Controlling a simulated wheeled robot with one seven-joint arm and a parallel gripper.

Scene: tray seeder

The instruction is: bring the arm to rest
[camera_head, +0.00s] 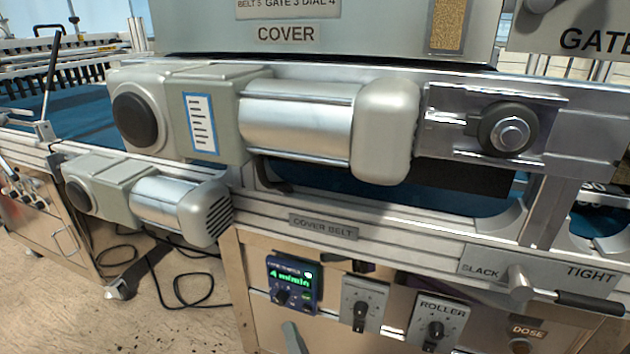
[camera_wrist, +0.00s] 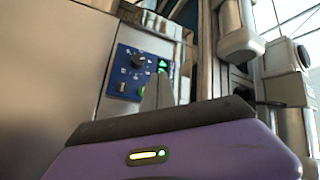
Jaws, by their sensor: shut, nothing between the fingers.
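My gripper (camera_wrist: 158,78) shows in the wrist view as grey fingers rising beyond the purple wrist housing (camera_wrist: 200,150). The fingers are together, with nothing between them. They overlap the view of a blue control box (camera_wrist: 124,72) with dark knobs and a green light, and I cannot tell whether they touch it. In the head view a blue box (camera_head: 293,284) with a green "4 m/min" display sits below the COVER BELT label (camera_head: 323,227).
Two motors (camera_head: 310,118) (camera_head: 165,200) jut out from the machine's front. A ROLLER dial (camera_head: 437,325), another dial (camera_head: 360,303) and a SLACK/TIGHT lever (camera_head: 585,302) also stick out. Black cables (camera_head: 180,285) lie on the floor at the left.

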